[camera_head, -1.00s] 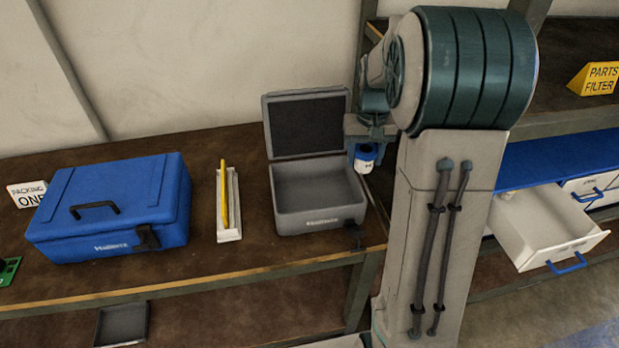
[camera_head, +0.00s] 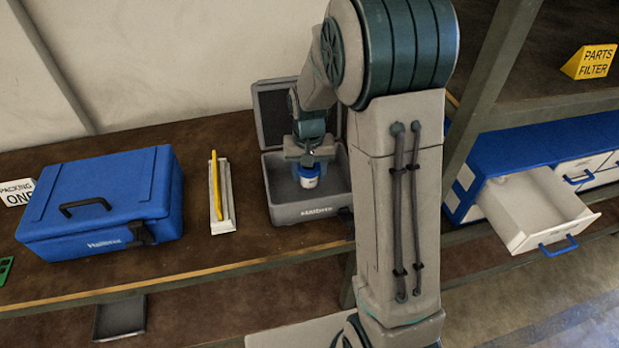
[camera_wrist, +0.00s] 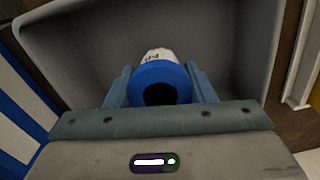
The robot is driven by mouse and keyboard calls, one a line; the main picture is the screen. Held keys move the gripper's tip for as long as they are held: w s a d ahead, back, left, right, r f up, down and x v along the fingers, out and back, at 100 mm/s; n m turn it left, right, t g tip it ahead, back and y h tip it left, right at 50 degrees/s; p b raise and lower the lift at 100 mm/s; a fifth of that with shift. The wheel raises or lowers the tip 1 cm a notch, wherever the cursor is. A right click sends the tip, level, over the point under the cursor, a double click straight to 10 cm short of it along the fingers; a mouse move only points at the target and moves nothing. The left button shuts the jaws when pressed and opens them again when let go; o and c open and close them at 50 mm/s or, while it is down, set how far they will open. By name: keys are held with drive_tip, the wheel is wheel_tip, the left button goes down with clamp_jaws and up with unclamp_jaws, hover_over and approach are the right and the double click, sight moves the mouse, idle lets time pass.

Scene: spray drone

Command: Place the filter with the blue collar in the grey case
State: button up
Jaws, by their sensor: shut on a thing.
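The filter (camera_head: 308,178) is white with a blue collar. My gripper (camera_head: 308,164) is shut on it, and the filter hangs over the open grey case (camera_head: 308,210). In the wrist view the filter (camera_wrist: 160,80) sits between the two fingers of my gripper (camera_wrist: 161,86), its blue collar with a dark hole facing the camera. The case interior (camera_wrist: 230,50) lies behind it and looks empty. The lid (camera_head: 272,112) stands open at the back, partly hidden by my arm. I cannot tell whether the filter touches the case floor.
A shut blue case (camera_head: 105,205) stands at the left beside a "PACKING ONE" sign (camera_head: 15,192). A narrow white tray with a yellow stick (camera_head: 222,195) lies left of the grey case. An open white drawer (camera_head: 535,210) juts out at the right.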

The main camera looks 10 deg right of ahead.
sight(309, 180)
drive_tip(key=shift+f, duration=1.55)
drive_tip(key=shift+f, duration=0.2)
drive_tip(key=o, duration=1)
drive_tip(key=shift+o, duration=0.2)
drive_tip(key=shift+r, duration=0.15)
